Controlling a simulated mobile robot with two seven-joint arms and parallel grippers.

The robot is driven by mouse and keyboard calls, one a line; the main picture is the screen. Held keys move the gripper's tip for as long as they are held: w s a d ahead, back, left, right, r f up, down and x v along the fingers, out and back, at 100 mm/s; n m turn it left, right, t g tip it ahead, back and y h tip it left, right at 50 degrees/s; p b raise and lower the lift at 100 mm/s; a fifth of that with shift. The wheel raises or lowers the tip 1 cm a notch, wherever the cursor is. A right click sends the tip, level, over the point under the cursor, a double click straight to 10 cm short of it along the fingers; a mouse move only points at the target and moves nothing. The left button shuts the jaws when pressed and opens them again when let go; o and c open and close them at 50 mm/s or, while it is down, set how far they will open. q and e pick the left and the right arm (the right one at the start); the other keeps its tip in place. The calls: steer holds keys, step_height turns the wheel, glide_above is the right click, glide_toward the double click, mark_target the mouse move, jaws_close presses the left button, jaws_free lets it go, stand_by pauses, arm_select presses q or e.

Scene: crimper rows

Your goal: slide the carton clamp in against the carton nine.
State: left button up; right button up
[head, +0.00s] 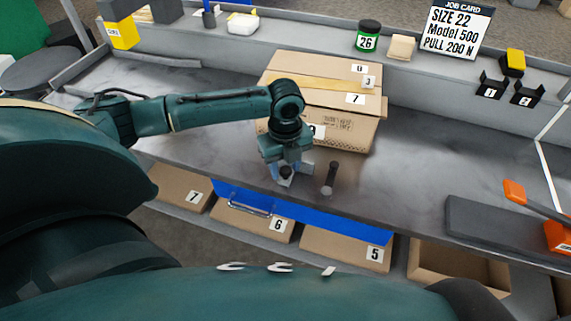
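A brown carton (350,135) stands on the grey bench, with tape across its top and several number labels. A label on its front face is partly hidden by my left arm and looks like a 9. My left gripper (284,176) points down in front of the carton, near the bench's front edge. Its fingers are small and partly covered by its own body, so I cannot tell whether they hold anything. A dark upright handle (331,176) stands just right of it, apart from the carton's front; it may be part of the carton clamp. My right gripper is not in view.
Numbered cartons stand below the bench (440,180), by a blue front panel (345,231). An orange-handled tool (525,198) lies at the right. A green tub (368,37) and a job card (456,30) stand on the back ledge.

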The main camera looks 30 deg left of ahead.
arm_select(q)
jaws_close()
steer(key=shift+w, duration=0.1)
